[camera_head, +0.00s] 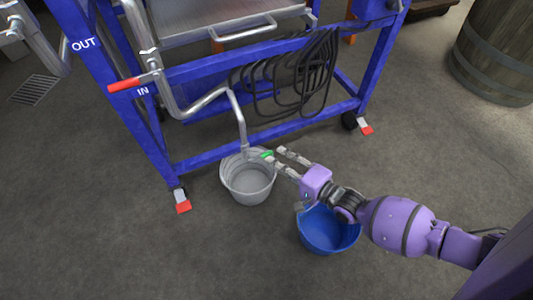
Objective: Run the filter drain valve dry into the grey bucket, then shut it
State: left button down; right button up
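The drain valve's green lever (266,154) is at the low end of a steel drain pipe (239,118) on the blue filter frame. The pipe end hangs over the back rim of the grey bucket (250,197), which stands upright on the floor. I cannot make out a stream, or whether the pale inside of the bucket is liquid. My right gripper (281,157) is open, its two fingers apart and pointing at the lever from the right. One fingertip is close to the lever; I cannot tell if they touch. My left gripper is not in view.
A blue bucket (328,238) stands on the floor under my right wrist. The filter frame (225,150) has red-tipped feet, a coiled dark hose (300,75) and a red handle (124,85) by "IN". A wooden barrel (495,55) stands at the right. The front floor is clear.

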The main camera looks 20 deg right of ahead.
aim_at(266, 153)
jog(key=b+x, duration=0.2)
jog(key=x, duration=0.4)
jog(key=shift+f, duration=0.1)
jog(key=shift+c, duration=0.4)
grip_shut()
